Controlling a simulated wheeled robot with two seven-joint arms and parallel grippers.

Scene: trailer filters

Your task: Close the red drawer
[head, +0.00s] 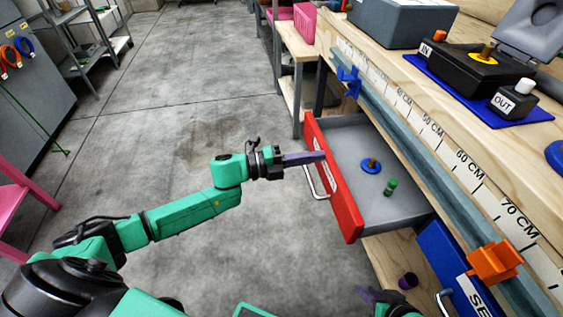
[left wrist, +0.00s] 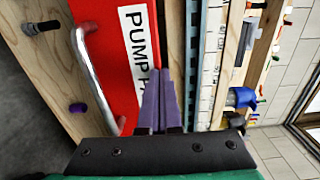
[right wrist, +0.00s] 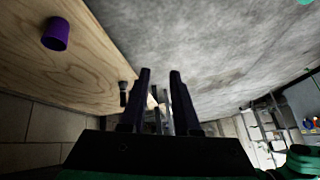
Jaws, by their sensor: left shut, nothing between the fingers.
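The red drawer (head: 349,213) is pulled out from under the workbench. Its red front faces left, with a silver handle (head: 315,183) and a white label. Inside lie a blue disc with an orange top (head: 371,165) and a small green cylinder (head: 390,187). My left gripper (head: 322,157) is shut and empty, its fingertips at the upper part of the drawer front. In the left wrist view its fingers (left wrist: 160,75) overlap the red front (left wrist: 105,25) beside the "PUMP" label; contact is unclear. My right gripper (right wrist: 160,72) is open and empty; it shows low in the head view (head: 378,296).
A blue drawer (head: 450,262) sits right of the red one. A purple cup (head: 408,281) lies on the lower wooden shelf. The bench rail carries a blue clamp (head: 349,80) and an orange clamp (head: 494,262). The floor left of the drawer is clear.

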